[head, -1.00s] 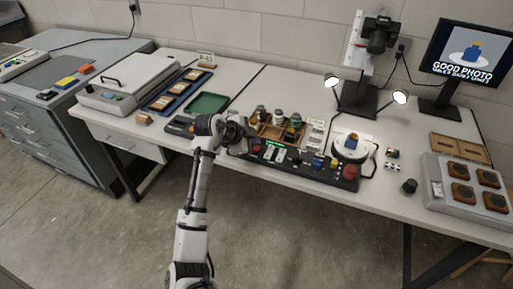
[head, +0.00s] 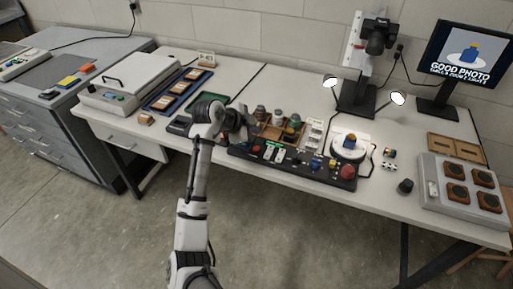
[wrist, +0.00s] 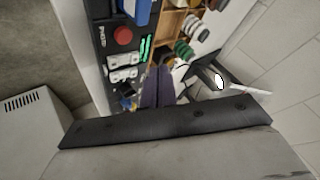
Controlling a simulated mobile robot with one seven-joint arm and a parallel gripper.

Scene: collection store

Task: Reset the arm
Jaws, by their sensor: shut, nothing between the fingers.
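My white arm reaches up from the bottom of the head view to the bench. My gripper (head: 248,128) is dark and hangs above the bench, left of the wooden compartment tray and over the left end of the black control panel. In the wrist view, the two dark fingers (wrist: 158,86) lie side by side, shut, with nothing between them. The black control panel (wrist: 122,35) with its red button and the wooden tray (wrist: 168,25) with jars appear beyond them. Parts of the green tray (head: 222,99) are hidden behind my arm.
The bench (head: 270,82) also bears a white lidded machine (head: 130,82), a blue tray (head: 178,92), a lit turntable (head: 350,146), a camera stand (head: 358,95), a monitor (head: 468,52) and a grey box with round pads (head: 462,190). A grey drawer cabinet (head: 50,120) stands at left.

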